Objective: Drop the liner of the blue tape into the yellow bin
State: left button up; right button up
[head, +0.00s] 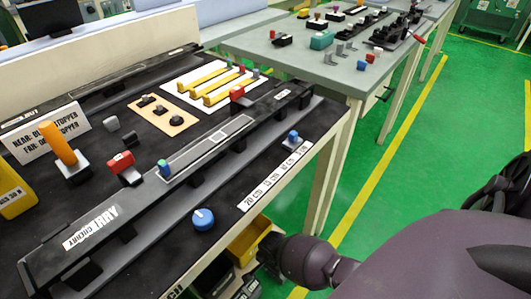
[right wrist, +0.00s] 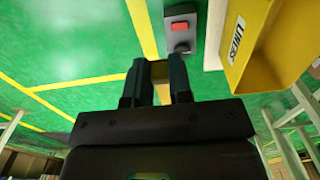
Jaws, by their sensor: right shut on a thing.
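The yellow bin (head: 250,243) sits low beside the bench's near edge in the head view. In the right wrist view, the yellow bin (right wrist: 256,42) is at the upper right, with a white "LINERS" label. My right gripper (right wrist: 158,70) is shut on a small dull-yellow piece (right wrist: 158,69), apparently the liner, left of the bin in that view. In the head view, my right arm reaches beside the bin, and its fingertips are hidden. A round blue piece (head: 203,219) lies on the bench; I cannot tell whether it is the blue tape. My left gripper is out of view.
The black bench (head: 140,255) carries a long dark rail (head: 130,215), colored clips and a label strip (head: 275,176). A grey box with a red button (right wrist: 180,27) shows near the bin in the right wrist view.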

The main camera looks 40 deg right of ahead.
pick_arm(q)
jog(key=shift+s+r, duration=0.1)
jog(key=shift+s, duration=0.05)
pick_arm(e)
jog(key=shift+s+a, duration=0.1)
pick_arm(q)
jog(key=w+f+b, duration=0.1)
jog(key=b, duration=0.3)
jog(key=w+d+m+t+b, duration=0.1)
jog(key=b, duration=0.3)
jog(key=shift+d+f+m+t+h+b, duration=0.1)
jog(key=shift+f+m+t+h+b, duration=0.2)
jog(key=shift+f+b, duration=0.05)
pick_arm(e)
jog(key=w+a+f, duration=0.1)
jog(key=w+f, duration=0.1)
jog(key=w, duration=0.7)
jog(key=w+a+f, duration=0.2)
jog(key=w+f, duration=0.1)
jog(key=w, duration=0.7)
jog(key=shift+w+a, duration=0.25)
jog(key=shift+w, duration=0.05)
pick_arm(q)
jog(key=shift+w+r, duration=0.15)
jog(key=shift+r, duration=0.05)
pick_arm(e)
jog(key=shift+r, duration=0.1)
